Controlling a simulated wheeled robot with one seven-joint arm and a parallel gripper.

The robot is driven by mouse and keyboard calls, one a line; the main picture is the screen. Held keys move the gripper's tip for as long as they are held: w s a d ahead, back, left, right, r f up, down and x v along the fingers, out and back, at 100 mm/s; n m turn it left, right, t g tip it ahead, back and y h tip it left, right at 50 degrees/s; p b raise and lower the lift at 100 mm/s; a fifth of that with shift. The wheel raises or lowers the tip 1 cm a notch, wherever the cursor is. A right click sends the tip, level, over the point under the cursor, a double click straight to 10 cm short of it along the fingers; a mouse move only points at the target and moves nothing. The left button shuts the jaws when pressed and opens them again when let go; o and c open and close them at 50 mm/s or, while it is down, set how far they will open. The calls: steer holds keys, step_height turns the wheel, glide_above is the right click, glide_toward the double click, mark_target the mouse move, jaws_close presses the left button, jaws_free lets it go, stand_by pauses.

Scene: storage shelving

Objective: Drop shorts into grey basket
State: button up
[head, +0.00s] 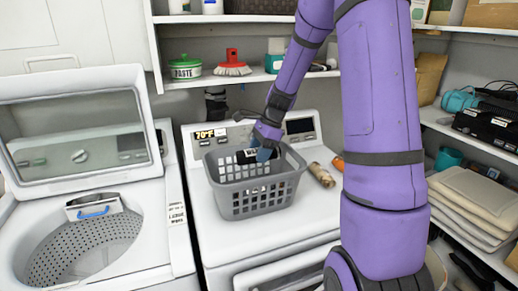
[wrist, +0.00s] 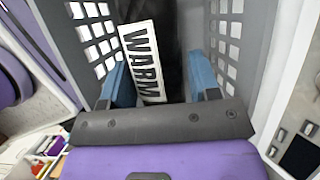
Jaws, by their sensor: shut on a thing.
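The grey basket (head: 262,200) stands on the white machine at the middle, with its latticed walls upright. My gripper (head: 264,152) reaches down into the basket's open top from above. Its blue fingers are apart but shut on a black item with a white "WARM" label, seemingly the shorts (head: 246,157). In the wrist view, the black shorts (wrist: 176,45) and their label lie between the fingers of my gripper (wrist: 160,80). The walls of the grey basket (wrist: 263,30) rise on both sides. The lower part of the held item is hidden.
An open top-loading washer (head: 95,235) stands at the left. A brown bottle (head: 321,175) lies right of the basket. A shelf (head: 220,78) with a green tin and a red brush is behind. Shelving with folded cloths (head: 470,205) is at the right.

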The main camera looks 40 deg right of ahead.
steer(key=o, duration=1.1)
steer(key=shift+r, duration=0.1)
steer(key=v, duration=1)
steer(key=shift+d+r, duration=0.2)
steer(key=shift+r, duration=0.05)
steer(key=shift+s, duration=0.1)
steer(key=s+a+r+n+t+h, duration=0.1)
steer(key=s+a+r+n+h, duration=0.1)
steer(key=s+a+r+n, duration=0.45)
steer(key=s+a+r+n+t+h, duration=0.1)
steer(key=s+a+r+n, duration=0.2)
steer(key=s+a+n, duration=0.6)
steer(key=s+n, duration=0.2)
steer(key=s, duration=0.1)
steer(key=s+a+n+t, duration=0.1)
steer(key=s, duration=0.2)
steer(key=s+a+n+t+h, duration=0.1)
steer(key=s+n, duration=0.1)
steer(key=s, duration=0.1)
steer(key=shift+s+f+n, duration=0.3)
steer(key=shift+f+n, duration=0.05)
